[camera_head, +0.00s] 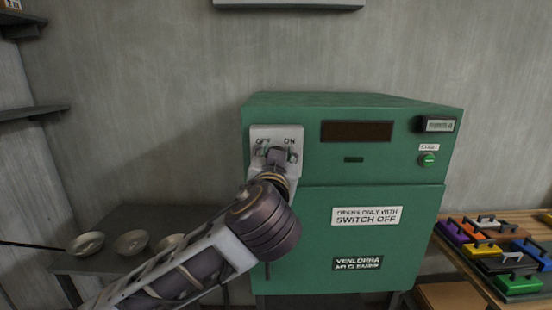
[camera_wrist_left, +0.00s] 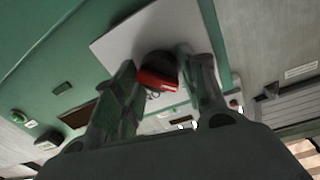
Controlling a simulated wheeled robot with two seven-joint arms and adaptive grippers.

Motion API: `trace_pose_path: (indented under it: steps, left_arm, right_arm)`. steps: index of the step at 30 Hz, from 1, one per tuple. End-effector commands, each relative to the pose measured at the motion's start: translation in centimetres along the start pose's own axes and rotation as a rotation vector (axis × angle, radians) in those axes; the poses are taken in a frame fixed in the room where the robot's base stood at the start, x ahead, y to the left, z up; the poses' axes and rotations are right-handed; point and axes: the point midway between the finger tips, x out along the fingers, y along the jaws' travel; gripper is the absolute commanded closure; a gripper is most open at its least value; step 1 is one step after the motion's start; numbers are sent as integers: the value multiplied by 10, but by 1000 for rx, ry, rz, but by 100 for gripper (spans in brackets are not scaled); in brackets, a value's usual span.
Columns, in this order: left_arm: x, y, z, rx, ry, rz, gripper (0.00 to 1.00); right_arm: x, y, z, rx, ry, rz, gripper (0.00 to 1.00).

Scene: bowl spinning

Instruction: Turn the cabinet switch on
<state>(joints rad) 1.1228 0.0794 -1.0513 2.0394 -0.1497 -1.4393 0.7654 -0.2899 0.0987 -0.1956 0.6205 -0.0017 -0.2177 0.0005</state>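The green cabinet (camera_head: 394,165) stands against the wall. Its pale switch plate (camera_head: 258,132), marked OFF at left and ON at right, is at the upper left of its front. My left gripper (camera_head: 277,156) is at this plate and hides most of the switch in the head view. In the left wrist view, the switch's red handle (camera_wrist_left: 158,80) sits on a dark hub between the two fingers of my left gripper (camera_wrist_left: 157,68). The fingers are apart, one on each side of the handle; whether both touch it is unclear. My right gripper is not in view.
The cabinet also has a dark display (camera_head: 356,131), a lit green button (camera_head: 428,160) and a label reading "opens only with switch off" (camera_head: 366,216). Several bowls (camera_head: 132,243) stand on a dark table at left. Coloured handled blocks (camera_head: 518,284) crowd a wooden table at right.

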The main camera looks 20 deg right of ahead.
Motion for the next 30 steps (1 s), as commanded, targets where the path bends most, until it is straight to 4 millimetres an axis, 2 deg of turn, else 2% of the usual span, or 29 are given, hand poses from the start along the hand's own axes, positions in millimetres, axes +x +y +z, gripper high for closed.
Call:
trace_pose_path:
  steps: [1,5,17,30]
  left_arm:
    - [0,0,0,0,0,0,69]
    - [0,0,0,0,0,0,86]
    - [0,0,-1,37,-3,0,86]
    - [0,0,-2,257,-20,3,86]
  right_arm:
    - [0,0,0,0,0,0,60]
    - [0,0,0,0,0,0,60]
    - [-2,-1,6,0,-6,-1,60]
    - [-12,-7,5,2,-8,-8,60]
